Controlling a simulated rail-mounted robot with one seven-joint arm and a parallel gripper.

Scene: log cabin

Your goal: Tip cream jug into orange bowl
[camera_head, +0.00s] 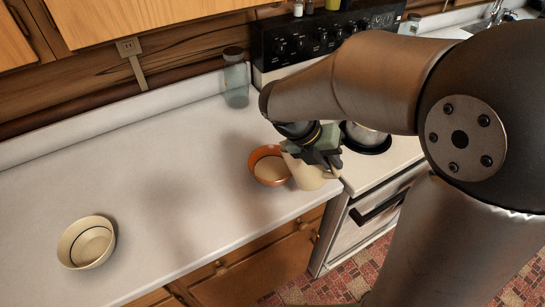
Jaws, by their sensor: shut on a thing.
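The orange bowl (264,159) stands on the white counter near the stove, with a paler inside. The cream jug (309,177) is at the right side of the bowl, tilted, with its upper end leaning toward the bowl's rim. My gripper (321,157) is shut on the cream jug, above and to the right of the bowl. The fingers and part of the jug overlap, so the exact grip point is hidden. I cannot tell whether the jug touches the rim or whether anything is flowing out.
A cream bowl (86,243) stands at the counter's front left. A glass jar (236,79) stands at the back by the stove (386,165). A pot (366,134) sits on a burner behind my arm. The middle of the counter (170,170) is clear.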

